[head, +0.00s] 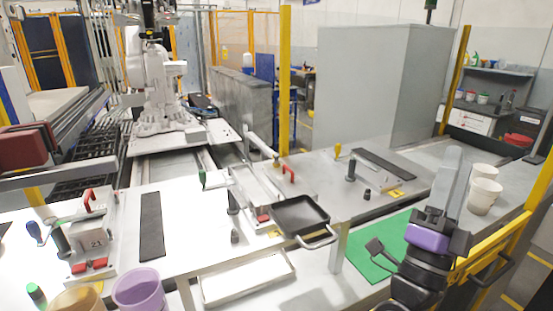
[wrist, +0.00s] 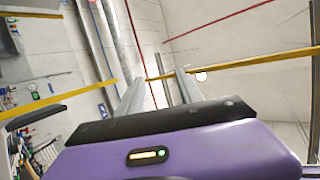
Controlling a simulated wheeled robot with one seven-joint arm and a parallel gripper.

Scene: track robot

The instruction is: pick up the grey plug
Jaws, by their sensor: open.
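Two small dark grey plug-like pieces show in the head view. One grey plug (head: 235,237) stands on the white table left of the black tray. The other small dark piece (head: 367,195) stands by the right fixture. I cannot tell which one the task names. My gripper (head: 455,178) is at the right, with a purple body and grey fingers pointing up. It is well away from both pieces. In the wrist view, my gripper (wrist: 160,90) has its two fingers apart with nothing between them. No plug shows in that view.
A black tray (head: 300,214) with a handle sits mid-table. White cups (head: 485,197) stand close to the right of my gripper. A purple cup (head: 138,292) is at front left. A green mat (head: 372,236) lies left of my arm. A yellow rail (head: 490,252) runs along the right.

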